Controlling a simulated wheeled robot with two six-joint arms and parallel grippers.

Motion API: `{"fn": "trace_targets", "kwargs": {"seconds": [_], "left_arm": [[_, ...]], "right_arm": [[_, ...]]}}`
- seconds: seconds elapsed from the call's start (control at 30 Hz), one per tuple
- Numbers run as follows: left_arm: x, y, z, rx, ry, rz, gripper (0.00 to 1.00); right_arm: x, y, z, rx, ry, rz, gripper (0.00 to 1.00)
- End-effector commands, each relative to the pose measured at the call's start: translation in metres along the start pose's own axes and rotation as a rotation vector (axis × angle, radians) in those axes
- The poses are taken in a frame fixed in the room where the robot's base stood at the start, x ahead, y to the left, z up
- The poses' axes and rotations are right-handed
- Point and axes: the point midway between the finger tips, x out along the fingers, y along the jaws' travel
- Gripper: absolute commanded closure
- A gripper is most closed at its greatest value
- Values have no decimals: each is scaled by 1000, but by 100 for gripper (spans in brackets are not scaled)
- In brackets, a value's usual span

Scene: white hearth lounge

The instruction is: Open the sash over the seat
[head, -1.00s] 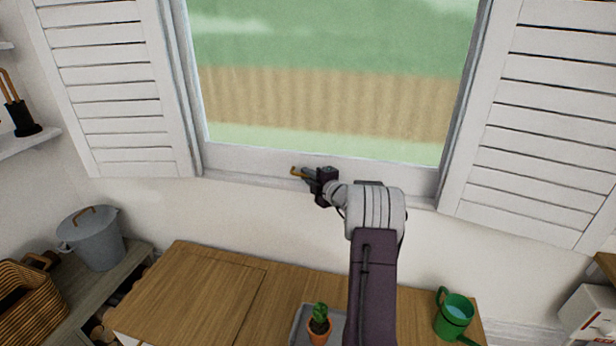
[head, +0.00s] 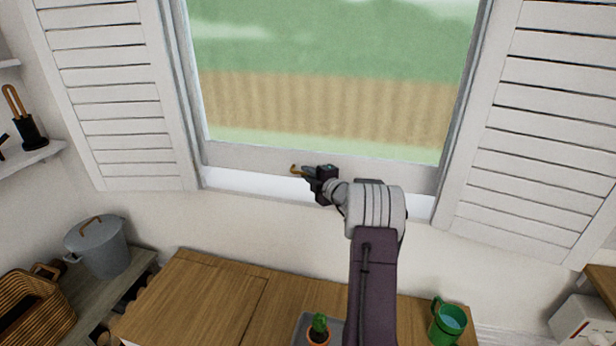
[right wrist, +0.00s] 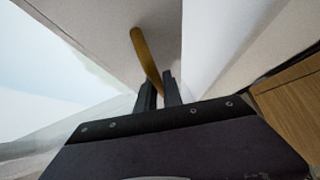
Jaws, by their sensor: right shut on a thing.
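The window sash has a white bottom rail (head: 245,160) and a large pane, between two white louvred shutters. A bright white gap (head: 255,187) shows between the rail and the sill. A brass handle (head: 294,168) sticks out from the rail; it also shows as a curved bar in the right wrist view (right wrist: 141,48). My right gripper (head: 306,173) is shut on the handle, its dark fingers close together around the handle's end in the right wrist view (right wrist: 157,90). The wooden seat (head: 215,295) is below the window. My left gripper is not in view.
A potted cactus (head: 319,328) on a grey tray and a green watering can (head: 447,321) stand on the seat. Open shutters flank the window at left (head: 115,90) and right (head: 530,130). A grey lidded pot (head: 97,248) and a wicker basket (head: 35,305) stand at lower left.

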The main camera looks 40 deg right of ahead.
Motion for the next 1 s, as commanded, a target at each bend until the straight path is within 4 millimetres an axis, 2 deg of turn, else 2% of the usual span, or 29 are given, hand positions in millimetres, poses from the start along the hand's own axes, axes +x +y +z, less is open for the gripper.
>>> {"fn": "trace_targets", "kwargs": {"seconds": [0.03,0.1,0.3,0.4,0.53,0.87,0.9,0.93,1.0], "left_arm": [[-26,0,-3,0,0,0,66],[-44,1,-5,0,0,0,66],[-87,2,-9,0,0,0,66],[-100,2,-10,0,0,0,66],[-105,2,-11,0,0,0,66],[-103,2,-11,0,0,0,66],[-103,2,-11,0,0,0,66],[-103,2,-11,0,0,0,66],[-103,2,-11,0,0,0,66]], "right_arm": [[-4,32,-4,-5,0,11,100],[-7,51,-6,-5,0,11,100],[-14,99,-13,-3,0,12,100],[-16,112,-15,-2,0,11,100],[-16,118,-16,-2,0,10,100],[-16,114,-16,0,0,6,100],[-16,114,-16,0,0,5,78],[-16,114,-16,0,0,5,70],[-16,114,-16,0,0,5,68]]}}
